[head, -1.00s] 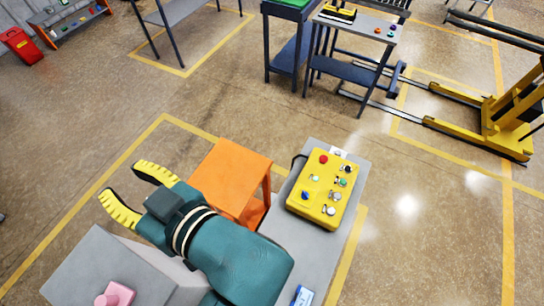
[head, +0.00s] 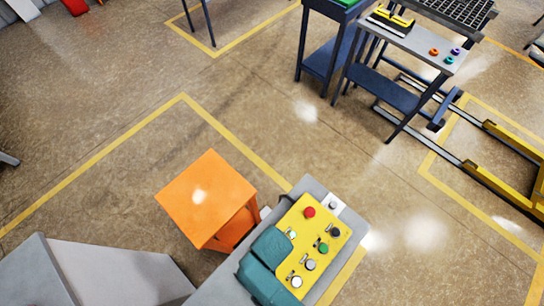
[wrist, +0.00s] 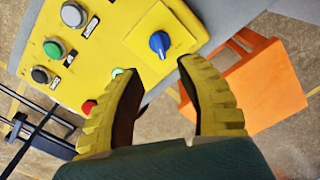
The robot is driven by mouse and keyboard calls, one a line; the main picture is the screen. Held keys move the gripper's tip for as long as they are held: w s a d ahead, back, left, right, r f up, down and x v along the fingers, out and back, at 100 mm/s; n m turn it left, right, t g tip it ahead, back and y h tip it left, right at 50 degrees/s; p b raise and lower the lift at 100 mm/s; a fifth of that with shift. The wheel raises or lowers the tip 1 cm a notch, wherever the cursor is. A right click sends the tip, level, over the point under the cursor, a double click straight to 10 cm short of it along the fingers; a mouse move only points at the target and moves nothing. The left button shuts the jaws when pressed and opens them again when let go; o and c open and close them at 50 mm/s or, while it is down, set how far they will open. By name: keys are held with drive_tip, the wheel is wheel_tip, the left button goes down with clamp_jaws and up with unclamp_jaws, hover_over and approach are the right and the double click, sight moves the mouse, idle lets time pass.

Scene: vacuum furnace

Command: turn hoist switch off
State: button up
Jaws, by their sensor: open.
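The yellow control box (head: 325,232) lies on a grey stand, with several buttons and knobs on its top. In the wrist view a blue rotary switch (wrist: 159,43) sits on a raised square yellow plate; its lettering is not readable, so I cannot confirm it is the hoist switch. My gripper (wrist: 157,68) is open and empty, with its two yellow ribbed fingers pointing at the blue switch. The fingertips appear just short of the knob, one toward each side; contact does not show. In the head view my teal arm hides the blue switch and the fingers.
A red button (head: 309,212), a green button (head: 323,247) and grey and black controls share the box top, close to the switch. An orange stool (head: 205,195) stands to the left. A grey cabinet (head: 115,272) is at lower left.

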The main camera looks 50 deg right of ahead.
wheel_tip(320, 180, down, 10)
drive_tip(key=shift+d+r, duration=0.1)
drive_tip(key=shift+r, duration=0.15)
clamp_jaws()
